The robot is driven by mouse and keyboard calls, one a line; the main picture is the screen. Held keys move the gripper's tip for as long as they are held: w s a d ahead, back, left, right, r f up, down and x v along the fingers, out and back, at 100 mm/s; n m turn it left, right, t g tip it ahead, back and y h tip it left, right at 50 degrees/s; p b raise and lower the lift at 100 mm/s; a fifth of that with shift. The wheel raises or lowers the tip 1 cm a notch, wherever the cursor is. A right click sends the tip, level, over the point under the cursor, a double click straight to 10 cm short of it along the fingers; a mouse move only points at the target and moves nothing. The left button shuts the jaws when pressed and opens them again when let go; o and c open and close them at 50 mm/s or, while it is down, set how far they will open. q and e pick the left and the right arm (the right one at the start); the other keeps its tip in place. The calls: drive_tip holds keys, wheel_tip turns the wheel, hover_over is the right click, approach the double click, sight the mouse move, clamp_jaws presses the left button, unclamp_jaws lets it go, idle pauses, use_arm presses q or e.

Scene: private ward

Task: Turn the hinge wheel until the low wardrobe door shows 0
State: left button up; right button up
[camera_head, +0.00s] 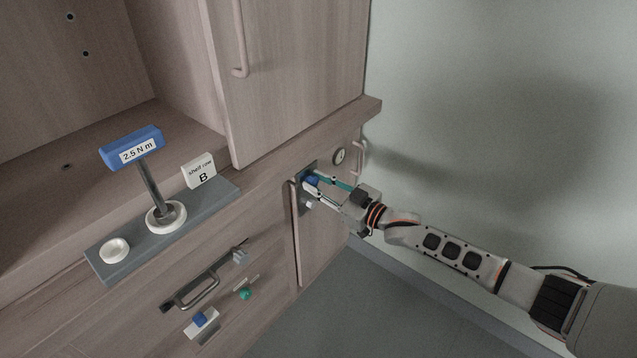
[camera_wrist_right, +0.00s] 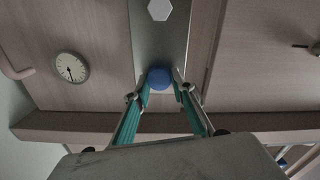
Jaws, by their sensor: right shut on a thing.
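The hinge wheel (camera_head: 310,181) is a small blue knob on a grey plate at the low wardrobe door (camera_head: 324,245). In the right wrist view the blue wheel (camera_wrist_right: 159,78) sits between my fingertips. My right gripper (camera_head: 317,187) is shut on it, with one green-sided finger on each side. A round white dial (camera_head: 339,156) with a dark needle is on the door beside the wheel. The dial shows larger in the right wrist view (camera_wrist_right: 72,67), but its markings are too small to read. My left gripper is not in view.
A grey tray (camera_head: 112,272) on the cabinet ledge holds a blue-headed tool (camera_head: 133,148) marked 2.5 N m, a card marked B (camera_head: 199,171) and a white cup (camera_head: 114,249). A drawer handle (camera_head: 203,287) juts out below. Open floor lies at the lower right.

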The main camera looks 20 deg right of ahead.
drive_tip(key=shift+n, duration=0.3)
drive_tip(key=o, duration=1.1)
drive_tip(key=shift+s, duration=0.1)
drive_tip(key=shift+s+d, duration=0.15)
drive_tip(key=shift+s, duration=0.1)
drive_tip(key=v, duration=1.1)
drive_tip(key=shift+s+f, duration=0.1)
drive_tip(key=shift+s, duration=0.05)
